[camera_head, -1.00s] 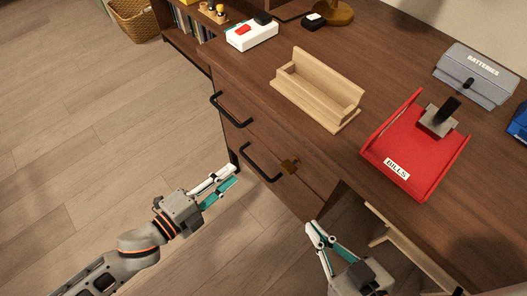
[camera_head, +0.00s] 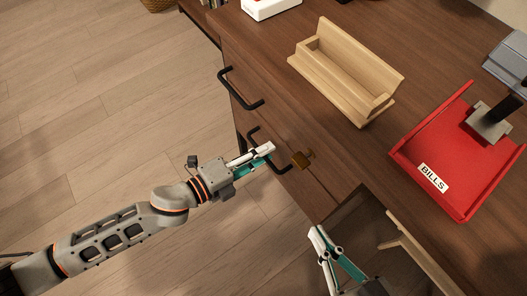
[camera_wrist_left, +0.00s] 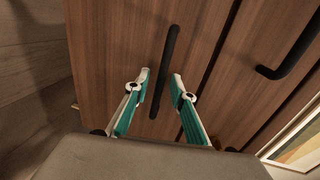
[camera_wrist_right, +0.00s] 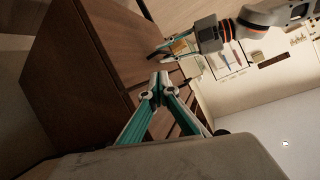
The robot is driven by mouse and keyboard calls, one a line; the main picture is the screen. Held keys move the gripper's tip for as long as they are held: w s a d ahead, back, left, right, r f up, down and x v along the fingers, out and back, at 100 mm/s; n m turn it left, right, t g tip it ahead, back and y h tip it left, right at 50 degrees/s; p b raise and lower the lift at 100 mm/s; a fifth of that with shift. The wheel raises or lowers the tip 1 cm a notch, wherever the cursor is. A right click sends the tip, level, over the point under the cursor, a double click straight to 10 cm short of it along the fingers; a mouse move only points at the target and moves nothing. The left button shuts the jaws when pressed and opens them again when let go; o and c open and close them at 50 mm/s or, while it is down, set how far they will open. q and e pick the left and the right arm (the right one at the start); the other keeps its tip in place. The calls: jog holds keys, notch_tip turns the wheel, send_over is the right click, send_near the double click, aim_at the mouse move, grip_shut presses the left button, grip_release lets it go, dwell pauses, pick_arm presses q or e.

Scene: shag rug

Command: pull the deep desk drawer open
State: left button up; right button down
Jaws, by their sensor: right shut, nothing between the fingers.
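The dark brown desk has a front with two black bar handles. The upper handle (camera_head: 240,90) is clear of both grippers. The lower handle (camera_head: 255,133) is partly hidden by my left gripper (camera_head: 268,152). In the left wrist view, a black handle (camera_wrist_left: 165,70) lies between the two spread fingers of my left gripper (camera_wrist_left: 160,82), which is open; I cannot tell whether they touch it. The drawer front (camera_wrist_left: 115,45) looks flush there. My right gripper (camera_head: 318,232) is shut and empty, below the desk edge; its closed tips show in the right wrist view (camera_wrist_right: 159,80).
On the desktop are a wooden tray (camera_head: 335,85) and a red BILLS tray (camera_head: 425,150). A pale wooden piece (camera_head: 425,255) stands near my right gripper.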

pick_arm(q)
jog(key=shift+w+d, duration=0.1)
jog(key=shift+d, duration=0.05)
grip_shut()
